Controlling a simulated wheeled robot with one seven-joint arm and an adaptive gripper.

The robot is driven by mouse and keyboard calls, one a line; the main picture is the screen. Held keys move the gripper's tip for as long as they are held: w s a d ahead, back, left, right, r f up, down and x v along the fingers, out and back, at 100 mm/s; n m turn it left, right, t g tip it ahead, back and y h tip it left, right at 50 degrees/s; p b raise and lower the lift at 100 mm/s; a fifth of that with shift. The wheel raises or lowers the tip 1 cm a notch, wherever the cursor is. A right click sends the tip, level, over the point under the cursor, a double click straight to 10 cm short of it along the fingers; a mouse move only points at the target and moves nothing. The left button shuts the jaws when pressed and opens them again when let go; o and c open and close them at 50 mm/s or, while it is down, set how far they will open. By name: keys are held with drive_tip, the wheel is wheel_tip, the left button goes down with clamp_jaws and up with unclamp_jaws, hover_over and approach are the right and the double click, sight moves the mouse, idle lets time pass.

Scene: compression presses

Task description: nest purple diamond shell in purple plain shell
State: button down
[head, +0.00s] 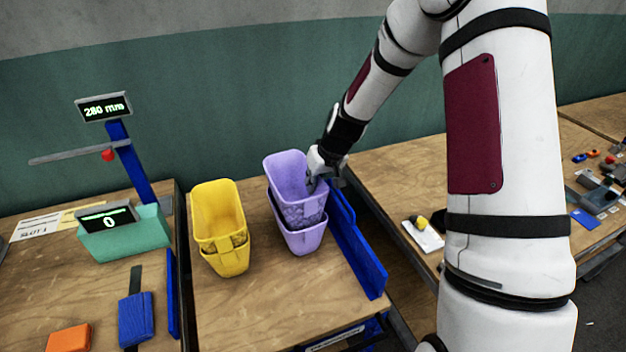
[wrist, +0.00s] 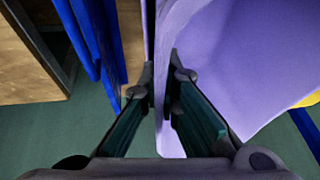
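The purple diamond shell (head: 289,172) has a diamond pattern low on its side. Its lower part is inside the purple plain shell (head: 306,242), with much of it standing above the plain shell's rim. Whether it is fully seated is hard to tell. My gripper (head: 318,178) is at the diamond shell's right rim. In the wrist view, my gripper's fingers (wrist: 165,78) are closed on both sides of the diamond shell's wall (wrist: 225,65). The plain shell stands on the wooden table; its inside is mostly hidden.
A nested yellow pair of shells (head: 220,215) stands close on the left. A blue guard rail (head: 357,245) runs along the table's right edge. A press (head: 130,160) with a teal bin (head: 125,238) is at the left. The front of the middle table (head: 270,315) is clear.

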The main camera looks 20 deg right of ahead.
idle(0.7)
drive_tip(key=c, duration=1.7)
unclamp_jaws()
drive_tip(key=shift+r, duration=0.1)
drive_tip(key=shift+r+p, duration=1.5)
drive_tip(key=shift+r, duration=3.4)
